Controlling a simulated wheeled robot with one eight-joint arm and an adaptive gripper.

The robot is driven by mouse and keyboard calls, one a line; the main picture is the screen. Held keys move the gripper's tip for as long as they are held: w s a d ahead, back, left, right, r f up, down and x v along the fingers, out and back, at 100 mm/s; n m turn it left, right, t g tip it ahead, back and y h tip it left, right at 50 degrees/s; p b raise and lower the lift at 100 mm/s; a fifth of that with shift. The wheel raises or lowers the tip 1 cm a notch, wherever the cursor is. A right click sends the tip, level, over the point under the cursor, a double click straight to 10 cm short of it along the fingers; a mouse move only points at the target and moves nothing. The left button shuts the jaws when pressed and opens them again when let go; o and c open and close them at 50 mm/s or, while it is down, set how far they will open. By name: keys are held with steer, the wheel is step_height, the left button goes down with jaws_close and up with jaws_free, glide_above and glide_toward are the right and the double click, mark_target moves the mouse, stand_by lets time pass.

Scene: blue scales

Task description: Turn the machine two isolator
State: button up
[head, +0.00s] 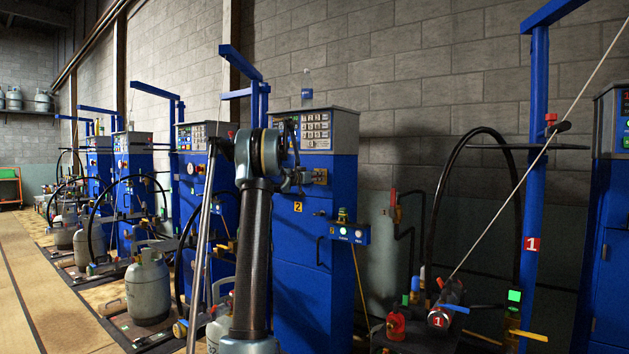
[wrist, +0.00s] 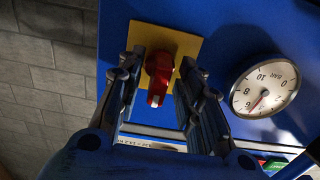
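The machine two cabinet (head: 300,260) is blue, with a yellow "2" label (head: 298,207). Its isolator is a red knob (wrist: 158,75) on a yellow plate (wrist: 184,43); the knob's white-marked end points down in the wrist view. My gripper (wrist: 161,68) is open, one finger on each side of the knob, with visible gaps. In the head view my gripper (head: 294,180) is beside the plate, partly hidden by my arm.
A round white gauge (wrist: 265,87) sits right of the knob in the wrist view. A small box with lit buttons (head: 350,234) projects from the cabinet below the plate. A bottle (head: 306,88) stands on top. A grey gas cylinder (head: 148,288) stands at the left.

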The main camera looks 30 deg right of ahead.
jaws_close()
steer(key=shift+w+a, duration=0.1)
steer(key=n, duration=0.4)
steer(key=shift+w, duration=0.15)
steer(key=shift+w+a+f+n, duration=0.1)
steer(key=shift+f+n, duration=0.05)
steer(key=shift+n, duration=2.15)
steer(key=shift+w+a+f+n, duration=0.1)
steer(key=shift+n, duration=2.2)
steer(key=shift+w+a+f+n, duration=0.1)
steer(key=shift+f+n, duration=0.05)
steer(key=shift+n, duration=2.15)
steer(key=shift+s, duration=0.1)
steer(key=shift+d, duration=0.1)
